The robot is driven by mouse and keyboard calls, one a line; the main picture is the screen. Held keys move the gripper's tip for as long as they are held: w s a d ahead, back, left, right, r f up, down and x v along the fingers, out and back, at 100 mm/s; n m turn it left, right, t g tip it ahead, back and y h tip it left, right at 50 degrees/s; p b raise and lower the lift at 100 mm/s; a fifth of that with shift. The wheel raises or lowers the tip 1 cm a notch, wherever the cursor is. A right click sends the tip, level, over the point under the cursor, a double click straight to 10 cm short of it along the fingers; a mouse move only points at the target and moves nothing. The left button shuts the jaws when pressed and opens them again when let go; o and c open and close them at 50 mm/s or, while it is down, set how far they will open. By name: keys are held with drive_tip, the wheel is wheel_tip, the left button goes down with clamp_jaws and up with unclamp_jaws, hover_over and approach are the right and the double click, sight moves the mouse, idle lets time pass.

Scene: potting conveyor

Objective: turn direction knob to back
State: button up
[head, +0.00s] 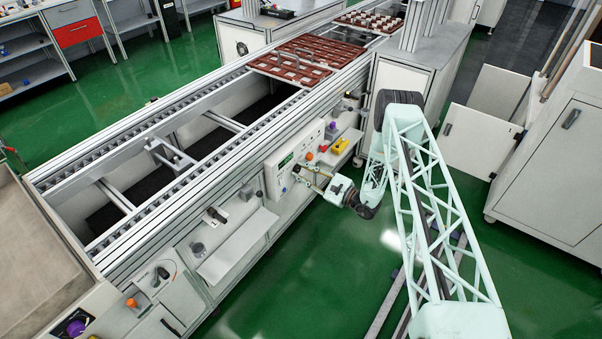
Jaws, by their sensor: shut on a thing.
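A pale control panel (283,184) with a small green display (286,161) is mounted on the conveyor's near side. My gripper (299,173) reaches it from the right, with its fingertips at the panel's face. The fingers are shut on a small knob there, which I take to be the direction knob. The knob is mostly hidden between the fingertips and too small for its pointer position to be read.
Right of my gripper are a red-orange button (323,148), a yellow box (340,146) and a purple knob (333,125). A grey shelf (237,246) juts out at lower left. A brown tray (306,58) sits on the conveyor (140,120). Green floor (330,270) is open in front.

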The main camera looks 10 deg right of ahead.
drive_tip(key=shift+n, duration=0.3)
drive_tip(key=o, duration=0.9)
drive_tip(key=shift+c, duration=0.2)
drive_tip(key=v, duration=1.2)
idle(0.3)
